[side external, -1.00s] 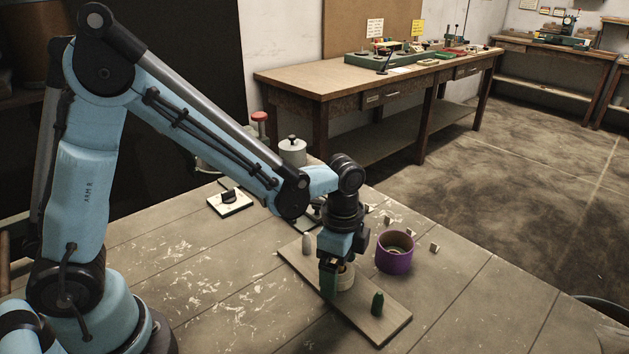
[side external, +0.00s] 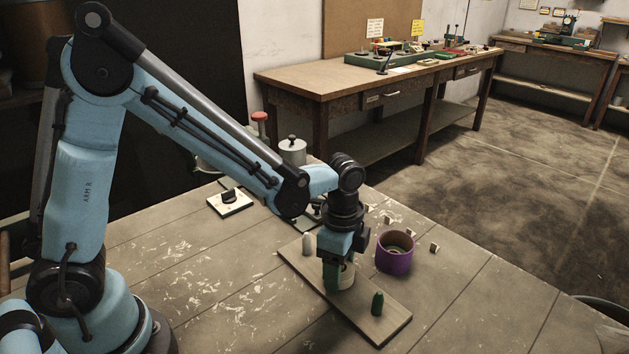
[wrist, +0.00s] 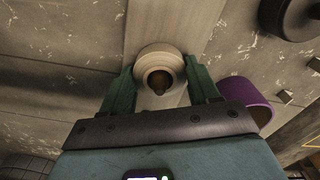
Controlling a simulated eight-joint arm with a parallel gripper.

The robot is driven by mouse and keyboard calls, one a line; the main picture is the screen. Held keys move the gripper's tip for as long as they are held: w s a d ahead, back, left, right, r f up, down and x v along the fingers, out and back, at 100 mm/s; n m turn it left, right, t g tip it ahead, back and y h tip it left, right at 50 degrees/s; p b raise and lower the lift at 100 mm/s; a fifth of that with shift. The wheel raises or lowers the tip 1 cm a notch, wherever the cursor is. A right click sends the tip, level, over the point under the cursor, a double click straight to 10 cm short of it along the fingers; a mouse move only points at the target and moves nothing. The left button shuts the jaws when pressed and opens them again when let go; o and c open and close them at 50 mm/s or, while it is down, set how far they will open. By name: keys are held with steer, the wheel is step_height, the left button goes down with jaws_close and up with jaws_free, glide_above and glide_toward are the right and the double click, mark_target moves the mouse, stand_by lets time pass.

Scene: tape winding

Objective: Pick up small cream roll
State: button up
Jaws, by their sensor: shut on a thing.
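The small cream roll (wrist: 158,62) stands on the wooden board (side external: 388,324), with a dark peg end showing in its hole in the wrist view. In the side view the roll (side external: 347,276) is partly hidden behind a finger. My gripper (wrist: 160,82) points down and is shut on the roll, with one green finger on each side of it. In the side view my gripper (side external: 338,280) is low over the middle of the board. I cannot tell whether the roll is clear of the board.
A green peg (side external: 377,303) stands at the board's near end and a grey peg (side external: 309,245) at its far end. A purple ring-shaped roll (side external: 395,252) sits close on the right. Small blocks (side external: 434,247) lie beyond it. The table's near right is clear.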

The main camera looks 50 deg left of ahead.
step_height(320, 180, up, 9)
steer(key=shift+f, duration=0.1)
steer(key=shift+a+r, duration=0.1)
steer(key=shift+r, duration=0.15)
steer(key=w+a+n, duration=0.2)
steer(key=w+a, duration=0.1)
steer(key=a, duration=0.5)
steer(key=w+a+f+n, duration=0.1)
steer(key=w+a+n, duration=0.1)
steer(key=a, duration=0.6)
steer(key=w+a+f+n, duration=0.1)
steer(key=w+a, duration=0.3)
steer(key=a, duration=0.5)
steer(key=shift+w+f+n, duration=0.2)
steer(key=shift+w+n, duration=0.05)
steer(key=shift+n, duration=0.25)
steer(key=shift+a+f, duration=0.2)
steer(key=shift+f, duration=1.7)
steer(key=shift+r, duration=0.15)
